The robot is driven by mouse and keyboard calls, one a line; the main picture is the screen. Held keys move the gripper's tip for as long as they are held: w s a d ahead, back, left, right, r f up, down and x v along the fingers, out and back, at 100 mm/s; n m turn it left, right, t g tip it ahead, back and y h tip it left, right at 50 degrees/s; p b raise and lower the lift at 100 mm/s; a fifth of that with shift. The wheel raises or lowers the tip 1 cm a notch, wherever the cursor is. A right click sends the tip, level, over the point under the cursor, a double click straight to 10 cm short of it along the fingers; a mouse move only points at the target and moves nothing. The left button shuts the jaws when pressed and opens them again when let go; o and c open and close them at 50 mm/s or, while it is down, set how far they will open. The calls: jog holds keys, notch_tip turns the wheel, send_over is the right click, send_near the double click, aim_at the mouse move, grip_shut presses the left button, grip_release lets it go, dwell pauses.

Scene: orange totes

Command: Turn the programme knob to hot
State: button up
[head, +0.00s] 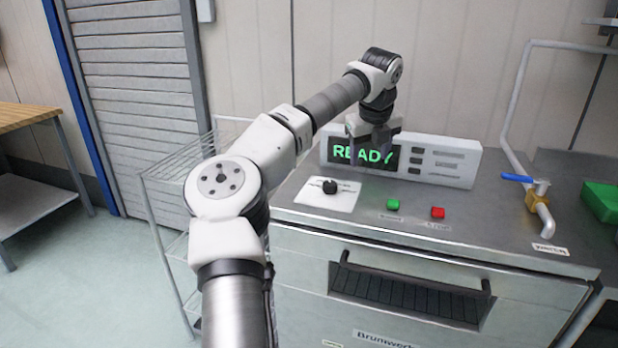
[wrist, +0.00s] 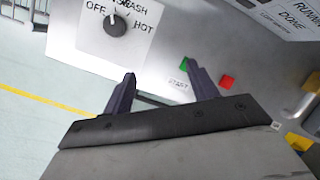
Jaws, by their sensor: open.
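The black programme knob (head: 330,186) sits on a white label plate (head: 345,200) on the steel machine top. In the wrist view the knob (wrist: 115,26) is at the upper left, with OFF, a partly cut-off WASH and HOT printed around it. Its pale mark seems to point up and left, nearer OFF than HOT. My gripper (head: 373,150) hangs above the machine top, in front of the display and to the right of the knob. In the wrist view its two fingers (wrist: 160,72) are apart with nothing between them, away from the knob.
The display (head: 362,153) reads READY. A green button (head: 393,204) and a red button (head: 437,212) lie right of the knob. The front has a dark handle (head: 410,280). A pipe with a blue-handled valve (head: 520,179) stands at right. A wire rack (head: 165,190) stands left.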

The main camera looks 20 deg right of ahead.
aim_at(330, 183)
jog(key=w+a+r+n+t+y, duration=0.1)
jog(key=w+a+r+n+y, duration=0.1)
jog(key=w+a, duration=0.25)
jog(key=x, duration=0.4)
jog(key=p+x, duration=0.1)
jog(key=x, duration=0.4)
jog(key=s+p+x, duration=0.1)
jog(key=x, duration=0.3)
jog(key=shift+a+f, duration=0.4)
jog(key=shift+f, duration=0.05)
jog(key=shift+c, duration=0.3)
jog(key=c, duration=0.9)
jog(key=shift+c, duration=0.2)
